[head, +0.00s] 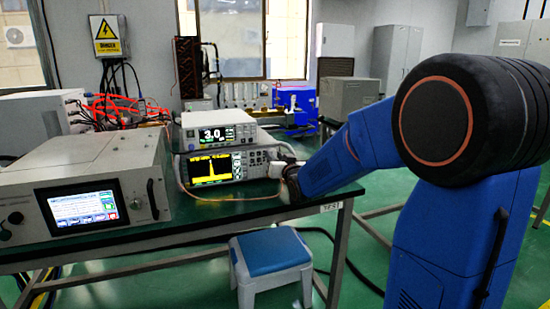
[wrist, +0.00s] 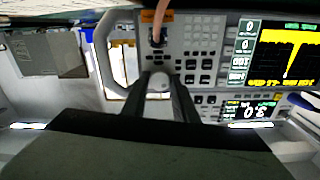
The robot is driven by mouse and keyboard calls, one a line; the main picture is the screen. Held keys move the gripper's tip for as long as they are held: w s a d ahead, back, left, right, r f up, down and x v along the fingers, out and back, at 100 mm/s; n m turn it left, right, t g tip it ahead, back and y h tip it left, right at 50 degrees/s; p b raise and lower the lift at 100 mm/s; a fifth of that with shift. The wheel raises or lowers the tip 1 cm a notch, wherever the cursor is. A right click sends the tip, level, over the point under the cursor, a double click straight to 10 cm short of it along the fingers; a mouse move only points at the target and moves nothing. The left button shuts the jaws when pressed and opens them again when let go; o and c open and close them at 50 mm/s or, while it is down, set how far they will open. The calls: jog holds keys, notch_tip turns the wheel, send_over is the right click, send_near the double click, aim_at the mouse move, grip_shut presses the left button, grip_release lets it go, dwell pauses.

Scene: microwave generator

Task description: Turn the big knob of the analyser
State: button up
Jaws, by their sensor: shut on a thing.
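The analyser (head: 215,167) stands on the green bench under another instrument, its screen showing a yellow trace with one tall peak. In the wrist view the analyser (wrist: 203,40) appears upside down, with its button panel in front of my gripper. My gripper (wrist: 159,74) is at the panel, its two dark fingers shut on the big knob, which is mostly hidden between them. In the head view my gripper (head: 281,168) reaches the right end of the analyser's front, and the knob is hidden there.
A cable (wrist: 163,14) runs from a connector beside my fingers. A second instrument (head: 218,130) reading 3.0 sits on the analyser. A large grey unit with a touchscreen (head: 82,205) stands at left. A blue-topped stool (head: 271,250) is below the bench.

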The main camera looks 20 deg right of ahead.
jog(key=shift+n, duration=0.8)
jog(key=o, duration=0.8)
jog(key=s, duration=1.7)
jog(key=shift+s, duration=0.2)
